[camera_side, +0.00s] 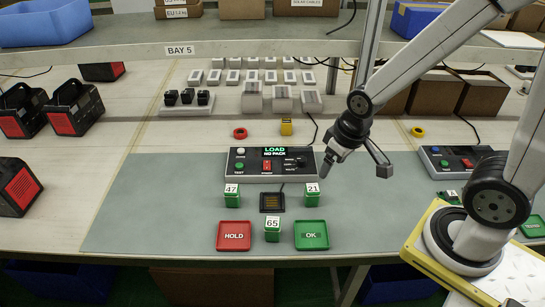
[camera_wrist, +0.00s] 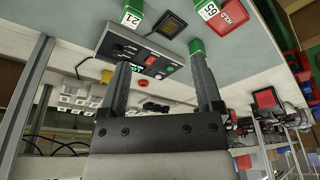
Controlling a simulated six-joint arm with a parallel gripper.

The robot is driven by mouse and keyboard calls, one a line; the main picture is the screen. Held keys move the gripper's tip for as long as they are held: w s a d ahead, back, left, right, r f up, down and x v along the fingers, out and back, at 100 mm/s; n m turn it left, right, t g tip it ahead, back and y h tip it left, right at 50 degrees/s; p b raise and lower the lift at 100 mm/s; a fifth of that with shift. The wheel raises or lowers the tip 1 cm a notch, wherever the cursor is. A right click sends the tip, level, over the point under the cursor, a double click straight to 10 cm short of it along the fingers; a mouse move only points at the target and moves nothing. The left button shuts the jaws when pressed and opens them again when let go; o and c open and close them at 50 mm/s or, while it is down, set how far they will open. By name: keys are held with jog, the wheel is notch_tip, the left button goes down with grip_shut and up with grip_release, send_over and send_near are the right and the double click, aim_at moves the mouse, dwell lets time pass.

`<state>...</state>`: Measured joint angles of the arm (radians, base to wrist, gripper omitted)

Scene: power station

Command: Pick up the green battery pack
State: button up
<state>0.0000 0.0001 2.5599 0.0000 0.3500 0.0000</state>
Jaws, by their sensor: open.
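In the side view three small green battery packs with white number labels stand on the grey mat: 47 (camera_side: 232,200), 21 (camera_side: 312,200) and 65 (camera_side: 272,235). My gripper (camera_side: 327,165) is above the mat, near the right end of the tester box and above pack 21, touching no pack. In the wrist view my gripper (camera_wrist: 160,65) has its two fingers wide apart with nothing between them. Pack 21 (camera_wrist: 131,16) shows at the top of that view. Another green pack (camera_wrist: 196,46) is by the right fingertip, partly hidden.
The tester box (camera_side: 270,178) displays "LOAD NO PACK". A dark square pad (camera_side: 272,201) lies between packs 47 and 21. A red HOLD tray (camera_side: 234,236) and green OK tray (camera_side: 311,236) lie in front. A shelf edge (camera_side: 270,49) crosses behind. The mat's left side is clear.

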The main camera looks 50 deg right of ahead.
jog(key=shift+o, duration=1.2)
jog(key=shift+w, duration=0.1)
jog(key=n+t+y, duration=0.1)
jog(key=n+y, duration=0.2)
jog(key=n, duration=0.5)
send_near(277, 221)
jog(key=x, duration=0.5)
jog(key=shift+a+f, duration=0.1)
jog(key=shift+f, duration=0.15)
jog(key=shift+x, duration=1.15)
jog(key=shift+f, duration=0.1)
